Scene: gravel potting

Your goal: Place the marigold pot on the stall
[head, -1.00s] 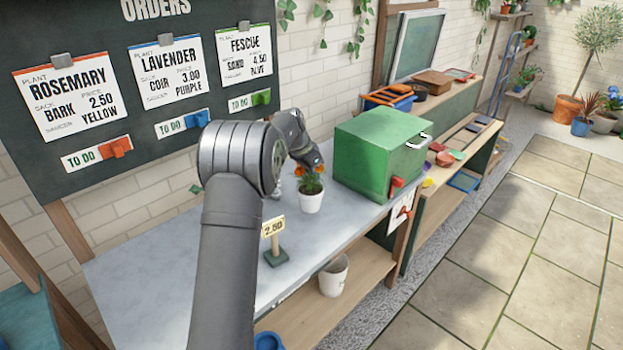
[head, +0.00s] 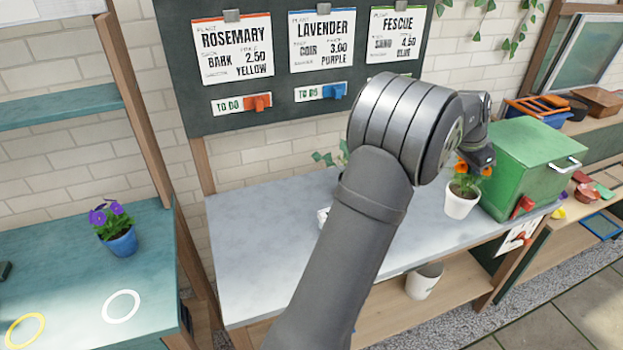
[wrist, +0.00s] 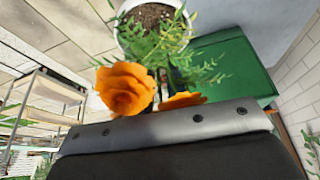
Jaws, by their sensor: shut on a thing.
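The marigold pot (head: 461,204) is a white pot with orange flowers and green leaves, in front of the green box at the right of the grey bench. My gripper (head: 482,158) is at the flowers, above the pot, and shut on the marigold pot. The fingers' exact contact is hidden. In the wrist view, the white pot (wrist: 131,46) is at the top, and the flowers are close to the gripper body. I cannot tell whether the pot touches the bench. The stall (head: 60,275) seems to be the teal counter at left, with a white ring (head: 121,292) and a yellow ring (head: 10,334).
A blue pot (head: 122,243) with purple flowers stands at the back of the teal counter. The green box (head: 535,160) stands close to the marigold. A wooden post (head: 150,130) rises between counter and bench. The grey bench (head: 255,235) is clear at its left part.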

